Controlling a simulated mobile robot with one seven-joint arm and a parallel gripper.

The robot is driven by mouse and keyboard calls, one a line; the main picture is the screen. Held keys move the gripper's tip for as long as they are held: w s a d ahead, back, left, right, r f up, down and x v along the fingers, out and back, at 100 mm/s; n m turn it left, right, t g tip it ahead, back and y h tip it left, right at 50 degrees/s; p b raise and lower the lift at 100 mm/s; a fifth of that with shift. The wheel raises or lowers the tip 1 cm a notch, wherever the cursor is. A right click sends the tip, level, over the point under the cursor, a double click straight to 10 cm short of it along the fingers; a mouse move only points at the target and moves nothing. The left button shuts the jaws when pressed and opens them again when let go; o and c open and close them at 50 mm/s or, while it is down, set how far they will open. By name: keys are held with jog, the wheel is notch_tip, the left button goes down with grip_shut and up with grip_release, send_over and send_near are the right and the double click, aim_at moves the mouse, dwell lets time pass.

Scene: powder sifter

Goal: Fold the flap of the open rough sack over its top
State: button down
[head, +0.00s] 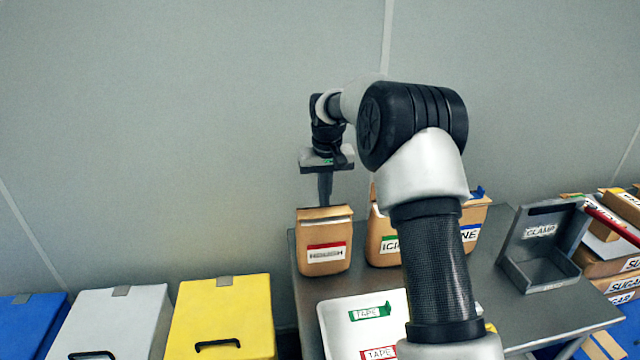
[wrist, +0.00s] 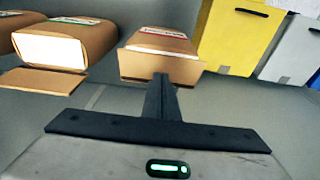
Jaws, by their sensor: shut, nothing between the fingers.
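The rough sack (head: 325,258) is a brown paper sack with a red-edged label, upright at the table's left end in the head view. In the wrist view it (wrist: 158,40) is at top centre. Its flap (wrist: 135,66) is a brown panel along the near edge of the top. My gripper (head: 325,200) points down at the sack's back top edge. Its shut, empty fingers (wrist: 162,80) overlap the flap in the wrist view; contact is unclear.
A neighbouring sack (wrist: 90,35) is open, its white inside showing and its flap (wrist: 42,81) lying outward. The grey CLAMP box (head: 545,262) stands open at right. A white tray (head: 340,325) lies in front. Yellow (head: 222,310) and white (head: 118,318) bins stand left.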

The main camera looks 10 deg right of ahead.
aim_at(324, 210)
jog(key=shift+w+r+p, duration=0.55)
jog(key=shift+r+p, duration=0.3)
jog(key=shift+p, duration=0.3)
jog(key=shift+f+b, duration=0.3)
jog(key=shift+f, duration=0.1)
jog(key=shift+f+b, duration=0.95)
jog(key=shift+f, duration=0.8)
jog(key=shift+r, duration=0.1)
notch_tip(324, 210, up, 9)
jog(key=p, duration=0.7)
